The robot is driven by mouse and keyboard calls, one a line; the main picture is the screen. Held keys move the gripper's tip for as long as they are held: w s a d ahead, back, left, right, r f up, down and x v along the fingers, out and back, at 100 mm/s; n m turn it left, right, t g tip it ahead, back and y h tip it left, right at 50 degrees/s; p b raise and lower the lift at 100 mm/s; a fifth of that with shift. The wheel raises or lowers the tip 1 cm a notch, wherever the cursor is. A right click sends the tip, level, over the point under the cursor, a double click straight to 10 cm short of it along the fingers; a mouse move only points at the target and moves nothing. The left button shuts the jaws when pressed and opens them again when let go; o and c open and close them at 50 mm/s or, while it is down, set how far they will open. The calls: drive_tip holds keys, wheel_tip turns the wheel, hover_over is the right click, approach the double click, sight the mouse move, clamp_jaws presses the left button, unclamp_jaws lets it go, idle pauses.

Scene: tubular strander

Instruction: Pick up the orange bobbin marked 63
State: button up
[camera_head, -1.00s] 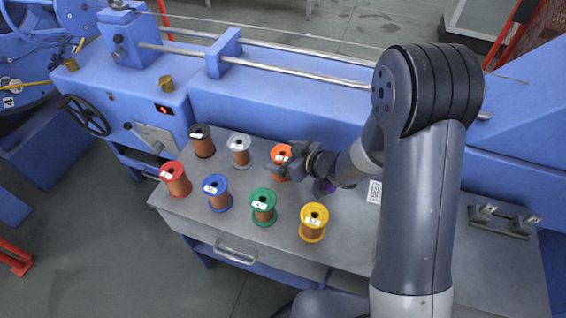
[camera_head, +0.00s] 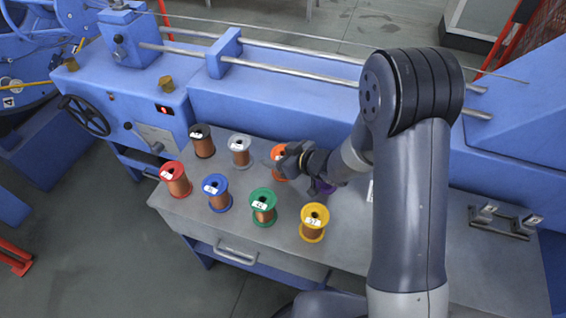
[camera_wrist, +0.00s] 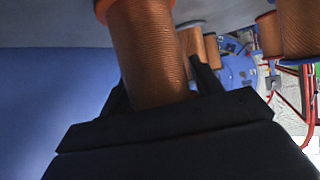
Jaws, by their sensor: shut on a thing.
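The orange bobbin (camera_head: 279,150), wound with copper wire, stands in the back row on the grey table; my gripper hides part of it and its label cannot be read. My gripper (camera_head: 288,160) reaches it from the right. In the wrist view my gripper (camera_wrist: 162,95) is shut on the bobbin's copper winding (camera_wrist: 150,50), with one dark finger on each side. The orange flange shows at the top edge of that view. I cannot tell whether the bobbin is off the table.
The grey table (camera_head: 345,255) also holds black (camera_head: 202,141), white (camera_head: 240,150), red (camera_head: 176,179), blue (camera_head: 217,193), green (camera_head: 263,206) and yellow (camera_head: 313,222) bobbins. The blue machine (camera_head: 270,105) stands behind.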

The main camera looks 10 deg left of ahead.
drive_tip(key=c, duration=0.4)
drive_tip(key=shift+c, duration=0.2)
drive_tip(key=shift+r, duration=0.15)
